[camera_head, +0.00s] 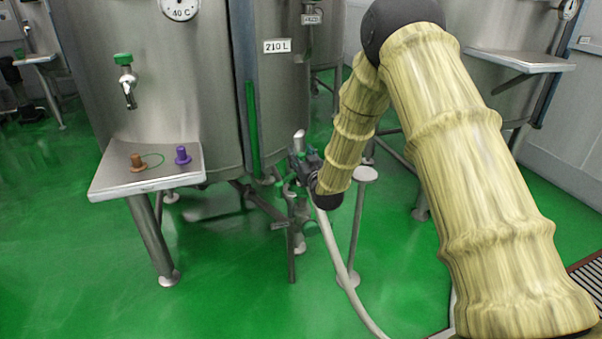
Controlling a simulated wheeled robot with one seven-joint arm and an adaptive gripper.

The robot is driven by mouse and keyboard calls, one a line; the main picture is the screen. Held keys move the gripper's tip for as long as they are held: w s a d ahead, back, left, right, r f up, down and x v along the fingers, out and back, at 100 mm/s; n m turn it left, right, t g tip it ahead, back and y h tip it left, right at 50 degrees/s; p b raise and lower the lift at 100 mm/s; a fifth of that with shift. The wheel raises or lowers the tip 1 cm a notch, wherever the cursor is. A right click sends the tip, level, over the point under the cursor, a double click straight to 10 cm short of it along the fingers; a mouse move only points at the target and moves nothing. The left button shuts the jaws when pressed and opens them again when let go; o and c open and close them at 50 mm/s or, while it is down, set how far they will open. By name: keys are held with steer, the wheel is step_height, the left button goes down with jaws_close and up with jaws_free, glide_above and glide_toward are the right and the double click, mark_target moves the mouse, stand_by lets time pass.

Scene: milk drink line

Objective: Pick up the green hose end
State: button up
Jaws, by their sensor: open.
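My gripper (304,162) is small and dark at the end of my tan, ribbed arm. It is open, low in front of the steel tanks and close to the top of the pale hose. The pale hose (338,262) rises from the floor at the bottom centre to just below my gripper. A small green part (281,183) shows just left of and below my gripper; it may be the green hose end, but it is too small and too covered to be sure. I cannot tell whether the jaws touch or surround it.
A steel shelf (110,184) at the left carries a brown fitting (138,162) and a purple fitting (182,155). A large tank (165,90) with a green-topped tap (126,78) stands behind. A thin post (357,230) stands right of the hose. Green floor (80,290) is clear at lower left.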

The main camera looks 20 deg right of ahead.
jaws_close()
stand_by(0.3)
